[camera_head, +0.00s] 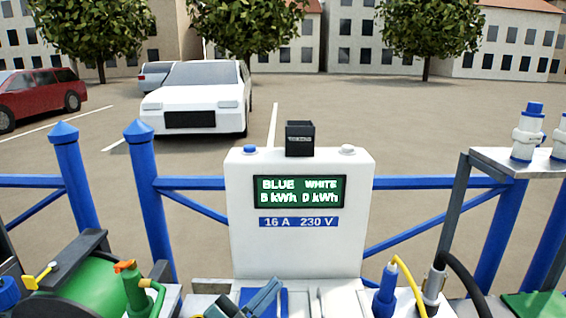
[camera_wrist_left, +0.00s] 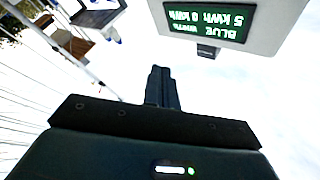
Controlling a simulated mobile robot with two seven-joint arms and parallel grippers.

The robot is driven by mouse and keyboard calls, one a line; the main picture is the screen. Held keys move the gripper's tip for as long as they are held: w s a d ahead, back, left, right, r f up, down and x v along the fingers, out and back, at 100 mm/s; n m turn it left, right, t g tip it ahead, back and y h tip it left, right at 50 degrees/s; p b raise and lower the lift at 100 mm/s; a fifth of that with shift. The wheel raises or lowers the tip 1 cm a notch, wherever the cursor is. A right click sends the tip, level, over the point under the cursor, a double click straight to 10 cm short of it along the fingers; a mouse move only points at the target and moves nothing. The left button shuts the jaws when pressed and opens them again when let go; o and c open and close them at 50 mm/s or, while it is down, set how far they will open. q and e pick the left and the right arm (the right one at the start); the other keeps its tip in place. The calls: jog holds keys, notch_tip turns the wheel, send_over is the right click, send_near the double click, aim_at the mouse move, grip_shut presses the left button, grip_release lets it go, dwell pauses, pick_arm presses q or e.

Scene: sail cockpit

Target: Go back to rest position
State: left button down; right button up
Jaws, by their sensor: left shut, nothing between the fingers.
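My left gripper (camera_head: 268,292) shows at the bottom edge of the head view, in front of the white power pedestal (camera_head: 300,245). Its fingers point up and to the right, and most of it is cut off by the frame. In the left wrist view the gripper (camera_wrist_left: 162,72) has its two dark fingers together with nothing between them. The pedestal's green display (camera_wrist_left: 212,20) appears upside down beyond the fingertips. My right gripper is in neither view.
A green hose reel (camera_head: 85,285) and green nozzle (camera_head: 137,290) stand at lower left. Blue and grey plugs with yellow and black cables (camera_head: 410,285) are at lower right. A shelf (camera_head: 515,163) holds white-and-blue fittings. A blue railing (camera_head: 190,183) runs behind; parked cars stand beyond.

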pick_arm(q)
jog(key=s+a+f+n+g+y, duration=0.2)
jog(key=s+a+f+n+y, duration=0.3)
jog(key=s+f, duration=0.4)
jog(key=s+a+f+n+g+y, duration=0.3)
jog(key=s+a+f+n+y, duration=0.3)
jog(key=f, duration=0.9)
jog(key=s, duration=0.3)
jog(key=shift+s+a+f+n+g, duration=0.3)
jog(key=shift+a+f+n, duration=0.05)
jog(key=shift+n, duration=0.05)
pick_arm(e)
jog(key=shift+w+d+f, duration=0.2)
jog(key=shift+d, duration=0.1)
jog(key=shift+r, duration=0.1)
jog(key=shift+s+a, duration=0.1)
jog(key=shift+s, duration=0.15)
